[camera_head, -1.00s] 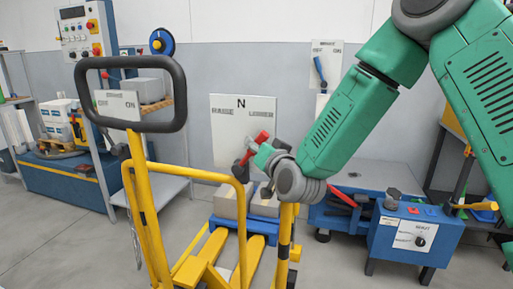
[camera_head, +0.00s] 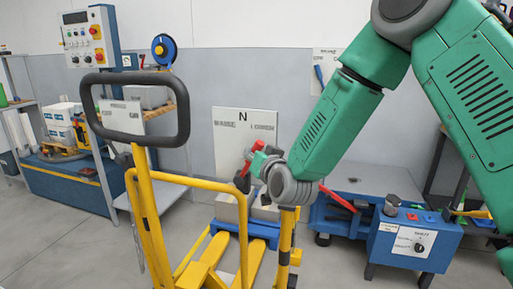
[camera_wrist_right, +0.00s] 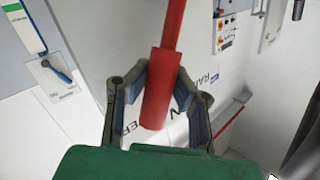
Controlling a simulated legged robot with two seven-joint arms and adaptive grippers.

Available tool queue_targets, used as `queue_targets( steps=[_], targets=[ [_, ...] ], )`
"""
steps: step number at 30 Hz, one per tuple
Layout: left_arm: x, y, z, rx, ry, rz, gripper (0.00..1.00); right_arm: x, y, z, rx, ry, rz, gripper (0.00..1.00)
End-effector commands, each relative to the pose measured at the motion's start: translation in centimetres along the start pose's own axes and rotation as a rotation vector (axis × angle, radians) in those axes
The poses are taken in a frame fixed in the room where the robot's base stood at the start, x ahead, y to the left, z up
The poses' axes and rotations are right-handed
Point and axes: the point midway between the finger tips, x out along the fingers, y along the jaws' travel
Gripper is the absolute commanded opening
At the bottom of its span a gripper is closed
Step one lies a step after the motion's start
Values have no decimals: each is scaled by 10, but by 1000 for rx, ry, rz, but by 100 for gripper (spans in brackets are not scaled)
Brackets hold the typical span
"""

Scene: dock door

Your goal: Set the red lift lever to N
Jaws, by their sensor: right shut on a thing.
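The red lift lever (camera_head: 257,147) shows as a short red piece in front of the white plate (camera_head: 230,135) marked N, with other lettering on either side. In the right wrist view the red lever (camera_wrist_right: 158,95) lies between the two fingers of my right gripper (camera_wrist_right: 155,98), which is shut on it. In the head view the right gripper (camera_head: 255,165) is at the lever, below and slightly right of the N. The wrist partly hides the lever's lower part, and I cannot tell its exact setting. My left gripper is not in view.
A yellow pallet truck with a black loop handle (camera_head: 180,105) stands in front, close to my right wrist. A blue bench (camera_head: 400,240) with a dial and a red bar (camera_head: 338,199) is at right. A blue control column and shelves stand at left. Floor at lower left is clear.

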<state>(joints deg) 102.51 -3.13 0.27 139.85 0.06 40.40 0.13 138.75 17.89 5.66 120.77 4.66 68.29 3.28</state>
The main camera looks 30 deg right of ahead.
Motion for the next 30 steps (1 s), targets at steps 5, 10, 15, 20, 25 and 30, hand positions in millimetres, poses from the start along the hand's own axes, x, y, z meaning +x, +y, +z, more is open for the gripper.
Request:
queue_targets(
  steps=[5, 10, 15, 20, 25, 30],
  targets=[
    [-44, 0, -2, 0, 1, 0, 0, 6, -14, -8, -108, -81, 42, 0],
    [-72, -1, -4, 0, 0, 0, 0, 13, -23, -7, -204, -148, 78, 0],
    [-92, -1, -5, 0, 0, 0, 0, 18, -30, -5, -280, -203, 107, 0],
    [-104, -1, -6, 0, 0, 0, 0, 22, -34, -2, -327, -237, 127, 0],
    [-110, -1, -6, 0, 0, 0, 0, 24, -35, 1, -353, -256, 138, 0],
    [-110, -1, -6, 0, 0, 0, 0, 25, -35, 2, -359, -261, 141, 0]
  ],
)
